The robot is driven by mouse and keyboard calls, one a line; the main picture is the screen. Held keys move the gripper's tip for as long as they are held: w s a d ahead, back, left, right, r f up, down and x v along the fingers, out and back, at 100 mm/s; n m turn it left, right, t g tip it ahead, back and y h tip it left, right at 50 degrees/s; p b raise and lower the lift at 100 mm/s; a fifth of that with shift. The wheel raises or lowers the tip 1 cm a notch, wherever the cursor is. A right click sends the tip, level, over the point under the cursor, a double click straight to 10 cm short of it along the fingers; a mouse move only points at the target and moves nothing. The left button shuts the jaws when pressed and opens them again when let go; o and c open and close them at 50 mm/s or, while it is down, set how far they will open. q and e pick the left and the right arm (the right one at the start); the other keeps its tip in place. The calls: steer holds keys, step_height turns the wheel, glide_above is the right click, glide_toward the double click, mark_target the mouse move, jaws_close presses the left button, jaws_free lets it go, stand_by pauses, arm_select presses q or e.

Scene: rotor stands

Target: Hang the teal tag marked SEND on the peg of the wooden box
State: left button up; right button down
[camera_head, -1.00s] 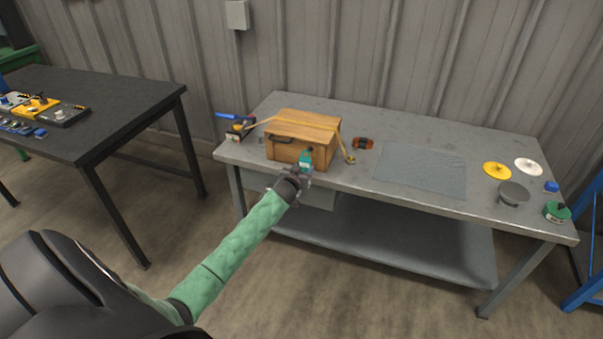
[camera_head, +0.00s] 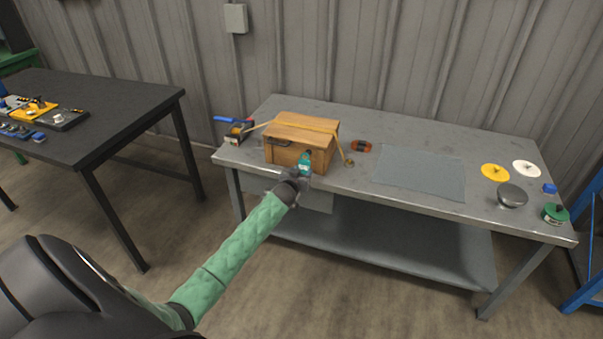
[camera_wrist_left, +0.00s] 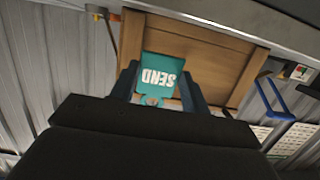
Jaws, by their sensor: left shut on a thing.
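The wooden box (camera_head: 285,154) stands near the left end of the grey workbench, with a yellow strap over its lid. Its front also shows in the left wrist view (camera_wrist_left: 210,48). My left gripper (camera_head: 301,173) is at the right part of the box's front face. It is shut on the teal tag (camera_head: 305,161), whose white letters SEND read upside down in the left wrist view (camera_wrist_left: 162,72). The tag is close to the box front; I cannot tell whether it touches. The peg cannot be made out; the tag and gripper may cover it. My right gripper is not in view.
A tape-like tool (camera_head: 238,132) lies left of the box. A black table (camera_head: 110,105) stands left.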

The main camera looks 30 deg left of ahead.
arm_select(q)
steer(key=shift+w+a+f, duration=0.1)
steer(key=shift+w+f, duration=0.05)
steer(key=shift+w, duration=0.25)
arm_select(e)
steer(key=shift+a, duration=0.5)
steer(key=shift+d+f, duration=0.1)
arm_select(q)
steer(key=shift+w, duration=0.1)
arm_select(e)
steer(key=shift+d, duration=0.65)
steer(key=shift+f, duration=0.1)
arm_select(q)
steer(key=shift+w+a+f+b, duration=0.15)
steer(key=shift+w+b, duration=0.15)
steer(key=shift+w, duration=0.2)
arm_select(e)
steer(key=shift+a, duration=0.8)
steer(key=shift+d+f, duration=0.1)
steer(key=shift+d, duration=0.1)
